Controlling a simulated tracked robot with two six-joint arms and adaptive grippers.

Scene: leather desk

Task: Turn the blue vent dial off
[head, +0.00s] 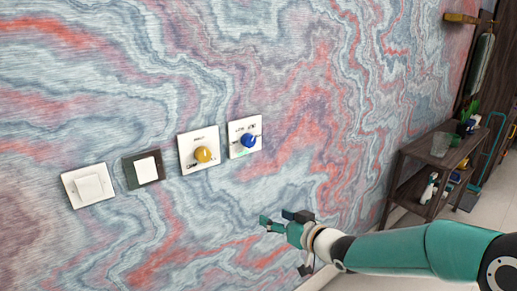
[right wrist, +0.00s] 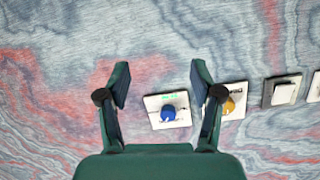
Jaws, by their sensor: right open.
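The blue vent dial (head: 248,140) is a round blue knob on a white square plate, at the right end of a row on the marbled wall in the head view. It also shows in the right wrist view (right wrist: 168,113), seen between the fingers. Small markings on its plate are too small to read. My right gripper (head: 273,222) is below and to the right of the dial in the head view, apart from it. In the right wrist view its two fingers (right wrist: 160,85) are spread wide and hold nothing. My left gripper is not in view.
A yellow dial (head: 203,155) on a white plate is just left of the blue one. Further left are a dark-framed switch (head: 144,168) and a white switch (head: 89,187). A wooden shelf (head: 437,150) with small items stands at the right. The wall around the dial is clear.

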